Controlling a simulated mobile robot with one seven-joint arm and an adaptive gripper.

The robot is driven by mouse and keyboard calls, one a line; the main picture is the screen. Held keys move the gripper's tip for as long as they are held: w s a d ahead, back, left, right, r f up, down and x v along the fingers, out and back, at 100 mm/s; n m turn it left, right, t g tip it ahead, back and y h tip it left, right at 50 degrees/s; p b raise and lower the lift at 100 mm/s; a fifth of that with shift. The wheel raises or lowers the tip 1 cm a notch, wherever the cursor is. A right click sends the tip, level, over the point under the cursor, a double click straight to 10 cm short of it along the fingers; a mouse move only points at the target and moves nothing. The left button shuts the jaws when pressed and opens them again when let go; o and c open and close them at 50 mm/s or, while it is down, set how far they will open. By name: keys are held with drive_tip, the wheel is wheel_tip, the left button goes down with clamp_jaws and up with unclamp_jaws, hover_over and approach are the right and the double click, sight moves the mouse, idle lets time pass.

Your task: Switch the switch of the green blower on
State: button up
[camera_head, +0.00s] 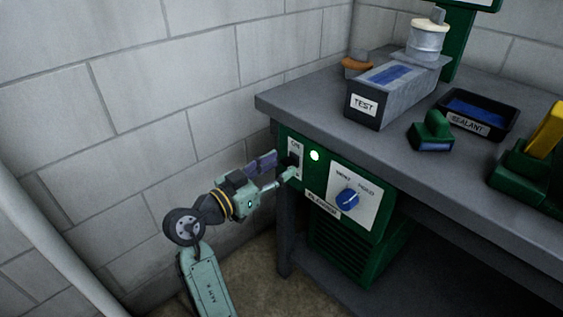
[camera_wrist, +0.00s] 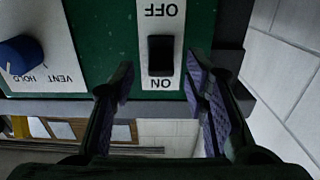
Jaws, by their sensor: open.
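The green blower (camera_head: 330,225) is mounted under the workbench top, with a white switch plate (camera_head: 294,146) at its left end. In the wrist view its black rocker switch (camera_wrist: 161,55) sits on a white plate with OFF at the top and ON at the bottom, lettering upside down. I cannot tell which end is pressed in. A round light (camera_head: 314,155) beside the plate glows bright. My gripper (camera_head: 279,168) is at the switch plate. In the wrist view my gripper (camera_wrist: 158,85) is open, its purple-padded fingers on either side of the switch, with nothing between them.
A blue knob (camera_head: 348,197) marked VENT and HOLD is right of the switch. The bench top (camera_head: 300,105) overhangs above and carries a TEST box (camera_head: 362,106), a green-handled tool (camera_head: 431,131) and a SEALANT tray (camera_head: 470,123). A block wall (camera_head: 150,110) is close on the left.

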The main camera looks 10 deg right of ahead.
drive_tip(key=shift+x, duration=0.8)
drive_tip(key=shift+c, duration=0.2)
clamp_jaws()
